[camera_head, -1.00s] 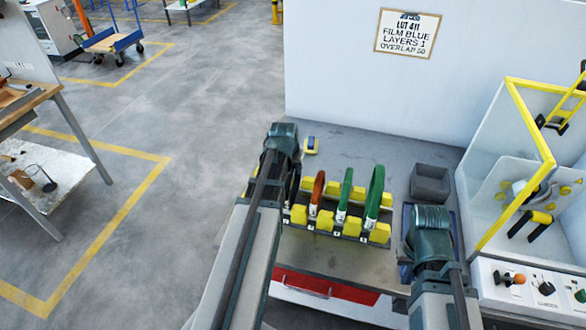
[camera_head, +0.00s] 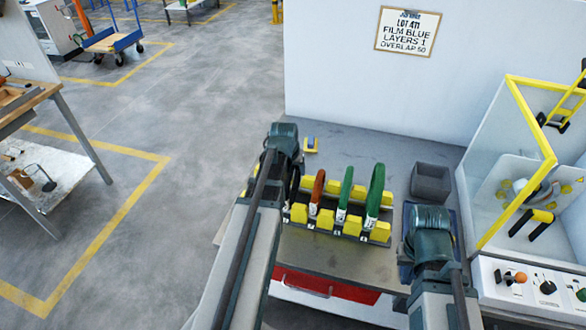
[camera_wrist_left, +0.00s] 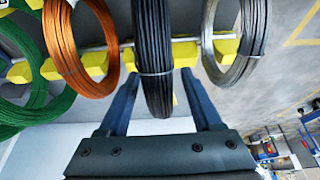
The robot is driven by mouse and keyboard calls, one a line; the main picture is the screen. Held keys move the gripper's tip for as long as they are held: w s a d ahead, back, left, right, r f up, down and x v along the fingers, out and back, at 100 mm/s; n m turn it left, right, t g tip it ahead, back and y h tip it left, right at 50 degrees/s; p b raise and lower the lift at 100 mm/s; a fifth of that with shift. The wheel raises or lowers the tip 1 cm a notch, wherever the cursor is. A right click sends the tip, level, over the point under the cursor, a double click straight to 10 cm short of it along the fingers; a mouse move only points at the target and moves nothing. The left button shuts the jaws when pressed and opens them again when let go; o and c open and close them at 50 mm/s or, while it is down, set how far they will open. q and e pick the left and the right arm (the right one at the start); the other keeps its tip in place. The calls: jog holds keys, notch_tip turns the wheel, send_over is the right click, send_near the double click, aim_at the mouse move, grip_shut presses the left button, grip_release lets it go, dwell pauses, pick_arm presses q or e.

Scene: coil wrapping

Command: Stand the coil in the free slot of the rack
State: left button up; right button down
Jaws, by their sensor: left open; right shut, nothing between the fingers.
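A black coil (camera_wrist_left: 153,50) stands upright in the rack, between yellow blocks, in the left wrist view. My left gripper (camera_wrist_left: 160,95) is open, with one finger on each side of this coil and gaps between them. In the head view my left gripper (camera_head: 283,140) hides the left end of the rack (camera_head: 350,237). An orange coil (camera_wrist_left: 75,55) and a silver coil (camera_wrist_left: 222,45) stand on either side of the black one. Two green coils (camera_head: 345,190) (camera_head: 375,190) stand further right in the head view. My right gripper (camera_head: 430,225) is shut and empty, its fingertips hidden.
A dark grey bin (camera_head: 430,182) stands right of the rack. A yellow-framed machine (camera_head: 525,190) stands at the right, with a control panel (camera_head: 530,285) in front. A wall with a sign (camera_head: 407,33) closes the back.

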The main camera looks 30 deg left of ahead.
pick_arm(q)
jog(key=p+v, duration=1.3)
jog(key=v, duration=0.1)
jog(key=shift+f, duration=0.15)
dwell(0.8)
jog(key=shift+d, duration=0.2)
jog(key=s+d+f+m+g+b, duration=0.1)
jog(key=s+d, duration=0.3)
jog(key=d, duration=0.5)
jog(key=s+d+f+m+g+b, duration=0.2)
jog(key=s+d+f+m+b, duration=0.1)
jog(key=d, duration=0.7)
jog(key=s+d+f+m+g+b, duration=0.1)
jog(key=s+d+f, duration=0.3)
jog(key=d, duration=0.6)
jog(key=shift+s+m+g+b, duration=0.3)
jog(key=shift+s+m+b, duration=0.5)
jog(key=shift+d, duration=0.1)
